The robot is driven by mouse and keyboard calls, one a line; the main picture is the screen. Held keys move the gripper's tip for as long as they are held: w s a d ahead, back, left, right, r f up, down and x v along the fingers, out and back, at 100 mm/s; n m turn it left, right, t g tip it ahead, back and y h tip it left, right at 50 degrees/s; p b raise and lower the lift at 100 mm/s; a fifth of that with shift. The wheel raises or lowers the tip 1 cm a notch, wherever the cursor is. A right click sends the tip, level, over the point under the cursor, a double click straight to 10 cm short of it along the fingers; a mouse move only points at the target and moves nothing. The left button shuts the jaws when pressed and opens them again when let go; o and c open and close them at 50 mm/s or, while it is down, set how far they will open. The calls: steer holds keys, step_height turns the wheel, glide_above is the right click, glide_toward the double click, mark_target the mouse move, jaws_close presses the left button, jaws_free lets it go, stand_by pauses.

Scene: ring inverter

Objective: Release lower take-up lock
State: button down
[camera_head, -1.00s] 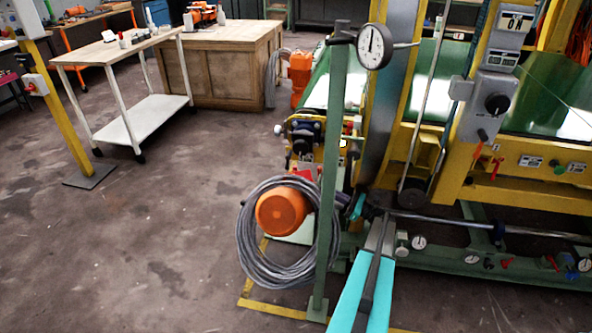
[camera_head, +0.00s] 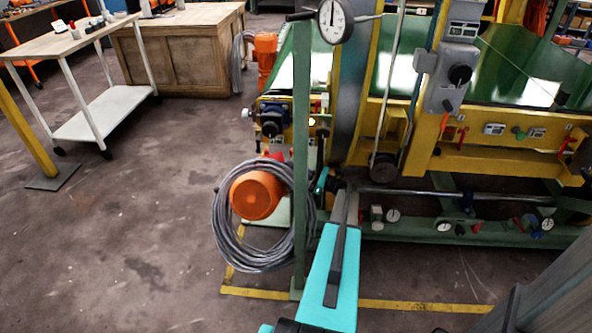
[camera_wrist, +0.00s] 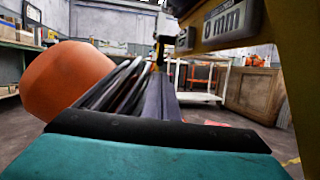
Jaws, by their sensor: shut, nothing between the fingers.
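My gripper (camera_head: 345,192) reaches up from the teal arm link in the head view, its thin grey fingers shut and empty. The tips show in front of the yellow and green machine, close to the left end of a long steel shaft (camera_head: 440,194); I cannot tell whether they touch anything. In the wrist view the closed fingers (camera_wrist: 160,92) point away between an orange drum (camera_wrist: 68,80) and a yellow frame. Red levers show on the machine's yellow beam (camera_head: 463,138) and on its lower green rail (camera_head: 478,228). I cannot tell which part is the lower take-up lock.
A green post (camera_head: 301,150) with a dial gauge (camera_head: 333,20) stands just left of my gripper. Coiled grey cable (camera_head: 240,250) rings an orange motor (camera_head: 256,194) beside it. A white-legged cart (camera_head: 95,125) and wooden cabinet (camera_head: 180,60) stand behind. The floor at left is open.

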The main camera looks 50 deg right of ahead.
steer(key=b+x, duration=0.1)
steer(key=x, duration=0.9)
steer(key=shift+w+a, duration=0.1)
steer(key=shift+w+a+f+p, duration=0.2)
steer(key=shift+w+p, duration=0.15)
steer(key=shift+p, duration=0.15)
stand_by(0.3)
steer(key=shift+v, duration=0.75)
steer(key=f+v, duration=0.1)
steer(key=v, duration=1.1)
steer(key=shift+p, duration=0.45)
steer(key=shift+s+r, duration=0.1)
